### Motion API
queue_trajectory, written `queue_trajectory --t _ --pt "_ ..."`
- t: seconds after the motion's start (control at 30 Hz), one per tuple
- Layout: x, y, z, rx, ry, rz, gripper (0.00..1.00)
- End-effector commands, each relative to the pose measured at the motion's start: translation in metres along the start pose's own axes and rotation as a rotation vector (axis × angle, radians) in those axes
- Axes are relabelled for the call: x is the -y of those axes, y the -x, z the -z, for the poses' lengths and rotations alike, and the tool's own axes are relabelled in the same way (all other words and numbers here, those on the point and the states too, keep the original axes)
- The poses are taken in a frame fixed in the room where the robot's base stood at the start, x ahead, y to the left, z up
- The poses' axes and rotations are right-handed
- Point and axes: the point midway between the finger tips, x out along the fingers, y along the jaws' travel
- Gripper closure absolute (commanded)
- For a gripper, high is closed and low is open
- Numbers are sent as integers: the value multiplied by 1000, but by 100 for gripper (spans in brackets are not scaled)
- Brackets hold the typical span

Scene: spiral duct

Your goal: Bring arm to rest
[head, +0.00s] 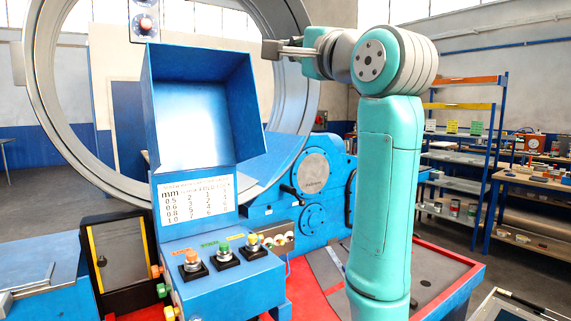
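My gripper (272,50) is at the end of my teal arm, pointing left in the head view. It is raised in front of the large metal ring, near the ring's upper right part. I see the fingers edge-on, so their opening does not show clearly. Nothing is visible hanging from or held between the fingertips. My arm rises upright at the right of the middle and bends left at the top.
A blue control panel (222,277) with coloured buttons and an open blue box (198,105) stands left of my arm. The large metal ring (42,75) is behind them. A blue machine (262,215) sits behind my arm. Shelves (459,160) stand at the right.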

Motion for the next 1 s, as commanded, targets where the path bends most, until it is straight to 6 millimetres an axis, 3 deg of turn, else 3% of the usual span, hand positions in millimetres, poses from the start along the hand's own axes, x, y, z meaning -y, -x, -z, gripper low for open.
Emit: queue_trajectory --t 0.23,0.47,0.77,1.0 --pt "-74 -3 14 -33 40 -29 100" --pt "-184 8 29 -83 114 -73 100" --pt "-322 52 38 -145 231 -141 100" --pt "-420 107 36 -187 334 -204 100"
